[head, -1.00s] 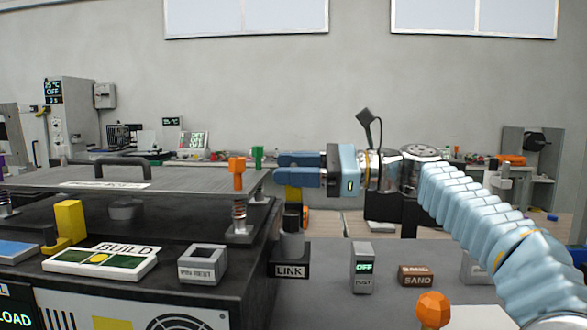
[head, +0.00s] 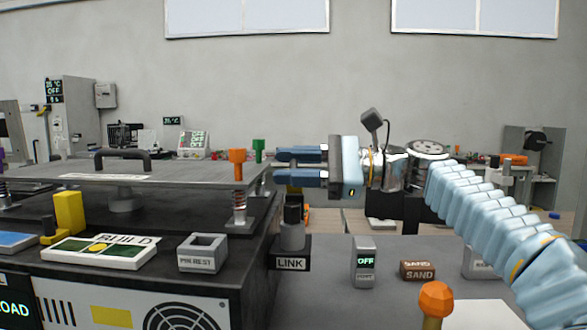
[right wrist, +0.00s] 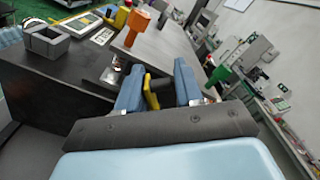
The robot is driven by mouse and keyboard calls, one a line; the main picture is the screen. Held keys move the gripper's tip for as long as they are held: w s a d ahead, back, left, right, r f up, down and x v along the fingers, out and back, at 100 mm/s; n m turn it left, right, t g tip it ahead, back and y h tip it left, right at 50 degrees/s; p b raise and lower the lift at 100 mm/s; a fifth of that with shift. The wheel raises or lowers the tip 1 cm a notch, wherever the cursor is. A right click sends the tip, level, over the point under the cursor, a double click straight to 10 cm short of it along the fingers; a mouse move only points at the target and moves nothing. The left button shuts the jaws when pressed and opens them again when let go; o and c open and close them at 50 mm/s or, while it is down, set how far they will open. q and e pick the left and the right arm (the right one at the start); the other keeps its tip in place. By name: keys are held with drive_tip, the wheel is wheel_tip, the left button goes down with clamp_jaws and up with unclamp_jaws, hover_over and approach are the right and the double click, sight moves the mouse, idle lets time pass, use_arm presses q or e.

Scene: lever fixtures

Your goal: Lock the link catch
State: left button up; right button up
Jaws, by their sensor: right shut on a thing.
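The link catch (head: 292,236) stands at the right edge of the dark machine, a grey round base with a black upright post, above a white label reading LINK. My right gripper (head: 274,165) reaches in from the right, level, with its two blue fingers one above the other over the catch. In the right wrist view, a yellow piece (right wrist: 152,92) stands between the blue fingers (right wrist: 158,82), close to the left one. The gripper is shut on this piece, which seems to be the top of the catch. In the head view the fingers hide it. My left gripper is not in view.
An orange knob (head: 238,156) and a green knob (head: 259,144) stand just left of the fingertips on the flat plate (head: 190,172). A PIN REST box (head: 203,254) and a yellow block (head: 69,211) sit on the machine. A small OFF display box (head: 364,262) stands right of the catch.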

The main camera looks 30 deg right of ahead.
drive_tip(key=shift+s+a+f+n+b, duration=0.15)
drive_tip(key=shift+s+f+n+b, duration=0.2)
drive_tip(key=shift+n, duration=0.35)
drive_tip(key=shift+s+a+f+n+b, duration=0.15)
drive_tip(key=shift+n+b, duration=0.25)
drive_tip(key=shift+n, duration=0.3)
drive_tip(key=shift+r, duration=0.1)
drive_tip(key=o, duration=0.9)
drive_tip(key=shift+o, duration=0.2)
drive_tip(key=v, duration=1.3)
drive_tip(key=shift+s+d+p, duration=0.25)
drive_tip(key=shift+d+p, duration=0.05)
drive_tip(key=shift+p, duration=0.15)
